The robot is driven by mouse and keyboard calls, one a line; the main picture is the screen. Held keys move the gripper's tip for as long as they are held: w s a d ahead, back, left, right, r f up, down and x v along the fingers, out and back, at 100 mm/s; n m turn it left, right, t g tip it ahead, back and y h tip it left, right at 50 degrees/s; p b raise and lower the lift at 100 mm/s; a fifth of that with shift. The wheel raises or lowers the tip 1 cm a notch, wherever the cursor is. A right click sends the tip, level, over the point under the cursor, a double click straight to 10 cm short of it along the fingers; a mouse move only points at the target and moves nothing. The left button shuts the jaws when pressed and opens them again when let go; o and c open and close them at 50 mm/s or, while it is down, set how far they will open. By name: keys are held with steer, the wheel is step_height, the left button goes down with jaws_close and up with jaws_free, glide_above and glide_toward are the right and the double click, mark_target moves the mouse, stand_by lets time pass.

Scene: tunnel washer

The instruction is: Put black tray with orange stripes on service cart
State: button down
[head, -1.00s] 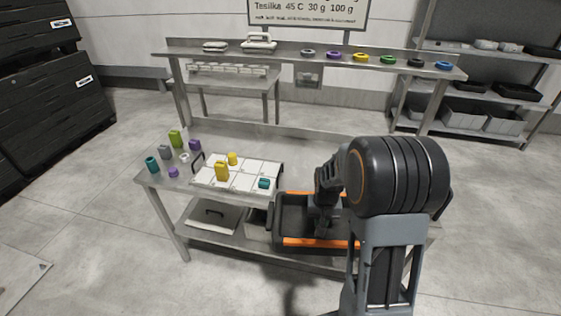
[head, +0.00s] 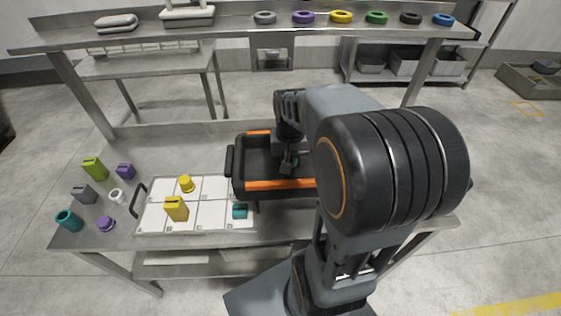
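The black tray with orange stripes (head: 258,185) is over the right part of the steel table, beside the white gridded board. Its near and far edges carry orange stripes. My gripper (head: 288,166) reaches down into the tray at its middle, and the tray has moved along with it, so it appears shut on the tray. The fingertips are small and partly dark against the tray, and my arm hides the tray's right side. I cannot tell whether the tray touches the tabletop. I cannot pick out a service cart for certain.
The white board (head: 215,216) holds yellow and teal pieces. Several coloured pieces, including a green block (head: 95,168), stand left of it. A raised shelf (head: 230,33) with coloured rings runs along the table's back. A grey bin (head: 530,83) stands on the floor far right.

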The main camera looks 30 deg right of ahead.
steer(key=d+f, duration=0.1)
steer(key=d, duration=0.1)
steer(key=w+d+f, duration=0.1)
steer(key=d, duration=0.2)
steer(key=d+f+p, duration=0.1)
steer(key=d, duration=0.2)
steer(key=shift+w+f, duration=0.25)
steer(key=shift+w, duration=0.15)
steer(key=d+f, duration=0.2)
steer(key=w+d+f, duration=0.1)
steer(key=d+f, duration=0.2)
steer(key=shift+w+f, duration=0.15)
steer(key=shift+f, duration=0.2)
steer(key=shift+d+f, duration=0.3)
steer(key=shift+f, duration=1.55)
steer(key=shift+f, duration=0.25)
steer(key=c, duration=1.1)
jaws_free()
steer(key=shift+r, duration=0.1)
